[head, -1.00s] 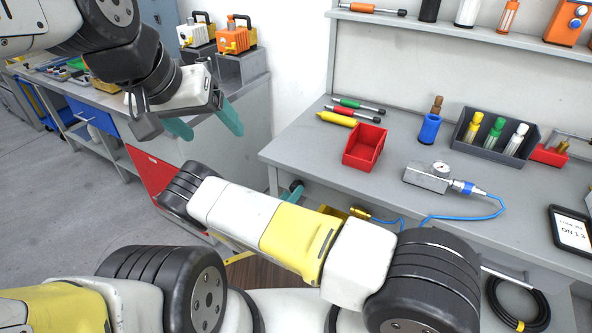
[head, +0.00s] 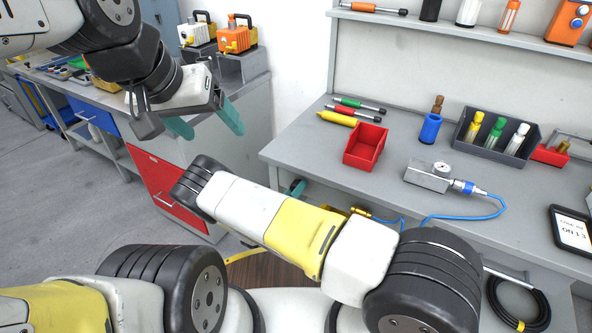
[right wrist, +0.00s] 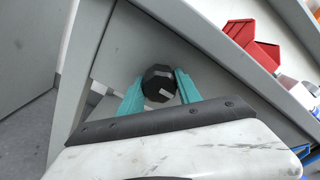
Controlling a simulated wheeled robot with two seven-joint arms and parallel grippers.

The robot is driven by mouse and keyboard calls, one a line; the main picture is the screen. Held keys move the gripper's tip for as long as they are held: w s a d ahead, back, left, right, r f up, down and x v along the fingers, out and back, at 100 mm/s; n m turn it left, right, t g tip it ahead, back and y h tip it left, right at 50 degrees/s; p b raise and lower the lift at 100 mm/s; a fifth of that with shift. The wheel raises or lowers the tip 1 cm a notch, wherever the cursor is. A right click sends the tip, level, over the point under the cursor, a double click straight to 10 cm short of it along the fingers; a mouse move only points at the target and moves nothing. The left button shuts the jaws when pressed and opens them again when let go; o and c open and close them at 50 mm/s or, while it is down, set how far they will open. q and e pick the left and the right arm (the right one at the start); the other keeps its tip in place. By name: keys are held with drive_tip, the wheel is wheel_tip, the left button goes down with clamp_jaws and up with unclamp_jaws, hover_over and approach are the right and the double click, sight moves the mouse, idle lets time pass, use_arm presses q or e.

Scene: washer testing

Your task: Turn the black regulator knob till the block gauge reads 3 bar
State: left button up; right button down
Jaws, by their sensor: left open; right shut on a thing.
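The black regulator knob (right wrist: 159,83) shows in the right wrist view as a dark faceted knob under the bench edge. My right gripper (right wrist: 160,86) is shut on it, with one teal finger on each side. In the head view a teal finger of this gripper (head: 294,188) shows below the bench front, and the knob is mostly hidden. The block gauge (head: 441,168) has a small white dial on a silver block (head: 427,178) lying on the bench. Its needle is too small to read. My left gripper (head: 207,122) is open and empty, in the air left of the bench.
On the grey bench (head: 330,205) are a red bin (head: 366,147), a blue holder (head: 430,128) and a dark tray (head: 492,140) of bottles. A blue hose (head: 455,215) runs from the block over the front edge. A tablet (head: 573,230) lies at right.

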drive_tip(key=shift+m, duration=0.4)
drive_tip(key=m, duration=0.3)
drive_tip(key=shift+m, duration=0.3)
drive_tip(key=m, duration=0.4)
drive_tip(key=shift+a+f+m, duration=0.1)
drive_tip(key=shift+m, duration=0.2)
drive_tip(key=m, duration=0.4)
drive_tip(key=shift+m, duration=2.4)
drive_tip(key=c, duration=0.8)
unclamp_jaws()
drive_tip(key=shift+c, duration=0.2)
